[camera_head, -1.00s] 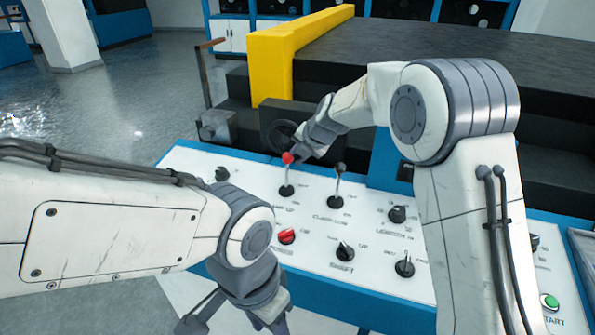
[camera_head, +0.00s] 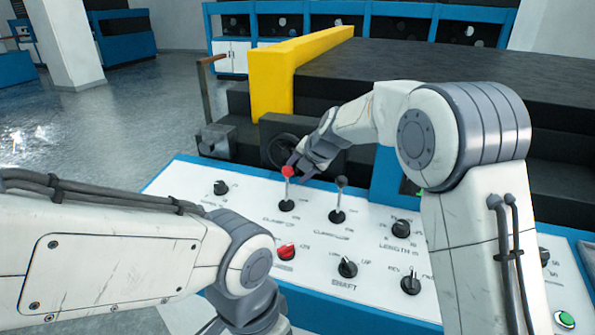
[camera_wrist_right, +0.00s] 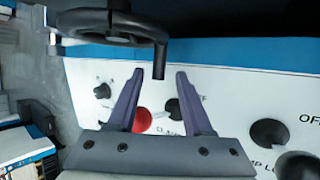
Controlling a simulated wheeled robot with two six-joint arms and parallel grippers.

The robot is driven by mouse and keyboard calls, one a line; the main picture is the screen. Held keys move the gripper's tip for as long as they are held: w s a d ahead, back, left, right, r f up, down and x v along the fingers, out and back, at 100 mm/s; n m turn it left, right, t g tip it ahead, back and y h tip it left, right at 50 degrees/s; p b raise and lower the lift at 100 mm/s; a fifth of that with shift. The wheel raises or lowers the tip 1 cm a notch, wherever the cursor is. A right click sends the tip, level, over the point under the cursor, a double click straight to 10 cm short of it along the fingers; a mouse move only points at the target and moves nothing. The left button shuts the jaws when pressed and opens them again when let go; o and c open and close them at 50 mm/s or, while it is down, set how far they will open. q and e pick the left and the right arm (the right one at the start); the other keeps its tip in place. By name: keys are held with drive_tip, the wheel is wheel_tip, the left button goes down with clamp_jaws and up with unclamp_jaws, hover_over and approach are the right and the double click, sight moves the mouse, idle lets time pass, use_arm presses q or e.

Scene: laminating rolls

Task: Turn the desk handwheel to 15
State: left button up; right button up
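The black desk handwheel (camera_head: 281,150) stands upright on a dark block behind the control desk. In the right wrist view it shows as a dark rim with a handle (camera_wrist_right: 160,58) pointing toward my fingers. My right gripper (camera_head: 297,160) is beside the wheel and partly covers it in the head view. Its two fingers (camera_wrist_right: 158,78) are apart, with the handle's tip between them or just in front; contact cannot be told. The scale or number is not readable. My left gripper is mostly cut off at the bottom of the head view, below its wrist.
The white control desk (camera_head: 185,180) carries a red-topped lever (camera_head: 288,173), a black-topped lever (camera_head: 341,182), several black knobs, a red knob (camera_head: 286,251) and a green button (camera_head: 565,319). A yellow guard (camera_head: 268,80) rises behind the handwheel.

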drive_tip(key=b+v, duration=0.2)
drive_tip(key=v, duration=0.8)
drive_tip(key=shift+s+r, duration=0.15)
drive_tip(key=shift+s, duration=0.05)
